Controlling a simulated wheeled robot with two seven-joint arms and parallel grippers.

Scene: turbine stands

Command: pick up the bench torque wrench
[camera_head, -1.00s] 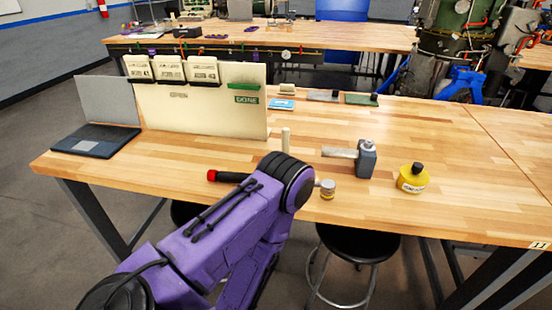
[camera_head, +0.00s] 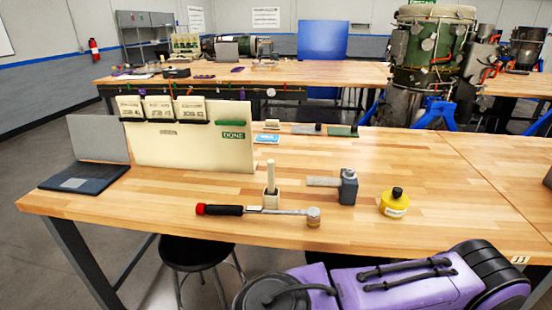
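The bench torque wrench (camera_head: 258,211) lies flat across the front of the wooden workbench (camera_head: 440,220). Its black handle with a red end cap points left, and its metal shaft ends in a round head on the right. It is in full view and nothing holds it. A purple arm link of mine crosses the bottom right of the picture, in front of the bench edge. Neither gripper shows.
A wooden brush-like stick in a small holder (camera_head: 271,198), a grey mallet-like tool (camera_head: 347,186) and a yellow bottle (camera_head: 395,205) stand behind the wrench. A laptop (camera_head: 90,177) and an upright board (camera_head: 190,150) are at left. A stool (camera_head: 198,252) stands below.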

